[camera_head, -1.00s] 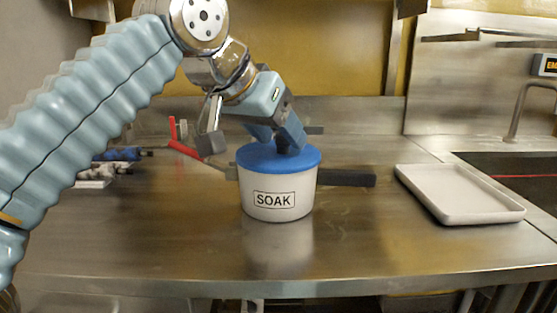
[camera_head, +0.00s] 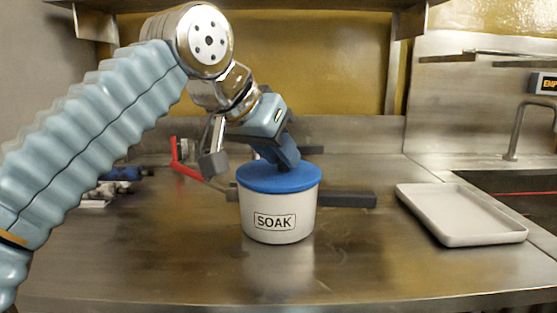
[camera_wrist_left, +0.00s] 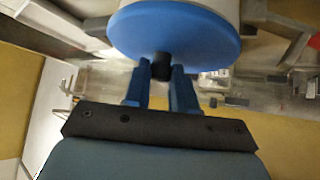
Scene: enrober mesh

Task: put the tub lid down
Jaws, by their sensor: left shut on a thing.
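The blue tub lid (camera_head: 278,179) sits on top of the white tub (camera_head: 300,222) labelled SOAK, which stands upright on the steel counter. In the left wrist view the blue lid (camera_wrist_left: 180,35) shows with a small black knob (camera_wrist_left: 162,66) at its edge. My left gripper (camera_head: 285,160) comes down on the lid from behind and above. In the left wrist view its blue fingers (camera_wrist_left: 162,74) are shut on the black knob. In the head view the fingers hide the knob. My right gripper is not in view.
A pale tray (camera_head: 462,214) lies on the counter at the right, beside the sink (camera_head: 520,190). A dark bar (camera_head: 345,199) lies behind the tub. A red-handled tool (camera_head: 186,170) and other items lie at the back left. The front counter is clear.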

